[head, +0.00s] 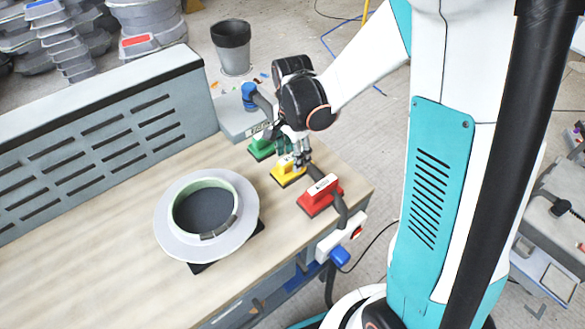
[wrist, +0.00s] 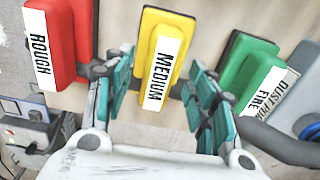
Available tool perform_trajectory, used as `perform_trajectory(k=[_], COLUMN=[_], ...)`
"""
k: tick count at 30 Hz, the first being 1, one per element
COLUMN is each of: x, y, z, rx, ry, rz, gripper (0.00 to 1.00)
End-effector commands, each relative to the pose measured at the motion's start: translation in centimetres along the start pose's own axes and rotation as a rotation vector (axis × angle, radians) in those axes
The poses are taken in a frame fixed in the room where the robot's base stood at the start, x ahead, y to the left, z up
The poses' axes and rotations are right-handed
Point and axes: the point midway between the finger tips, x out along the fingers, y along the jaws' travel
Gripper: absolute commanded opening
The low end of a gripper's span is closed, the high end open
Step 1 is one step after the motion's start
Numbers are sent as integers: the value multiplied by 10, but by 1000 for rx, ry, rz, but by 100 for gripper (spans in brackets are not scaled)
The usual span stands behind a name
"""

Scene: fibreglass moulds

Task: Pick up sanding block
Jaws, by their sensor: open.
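Three sanding blocks lie in a row near the right end of the wooden bench. The yellow block (head: 287,172) is in the middle and carries a MEDIUM label in the wrist view (wrist: 159,60). The red block (head: 320,196), labelled ROUGH (wrist: 60,45), is on one side. The green block (head: 261,148), its label partly covered in the wrist view (wrist: 254,78), is on the other. My gripper (head: 290,156) is open above the yellow block. In the wrist view its teal fingers (wrist: 160,88) stand either side of the yellow block, with no clear contact visible.
A round mould (head: 165,222) with a wide pale rim sits left on the bench (head: 100,265). A slotted grey panel (head: 90,140) runs along the back. A grey box (head: 232,122) and dark hoses lie close to the blocks. A bin (head: 233,55) stands behind.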

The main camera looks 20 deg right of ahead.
Motion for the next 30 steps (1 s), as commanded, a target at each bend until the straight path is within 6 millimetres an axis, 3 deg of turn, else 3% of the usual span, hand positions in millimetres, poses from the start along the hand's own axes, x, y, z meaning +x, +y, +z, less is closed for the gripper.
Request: perform_trajectory(k=[3, 10, 17, 30], x=[15, 15, 15, 9], y=[0, 0, 0, 0], z=[0, 0, 0, 0], rx=[0, 0, 0, 0], ry=[0, 0, 0, 0], rz=[0, 0, 0, 0], gripper=[52, 52, 0, 0])
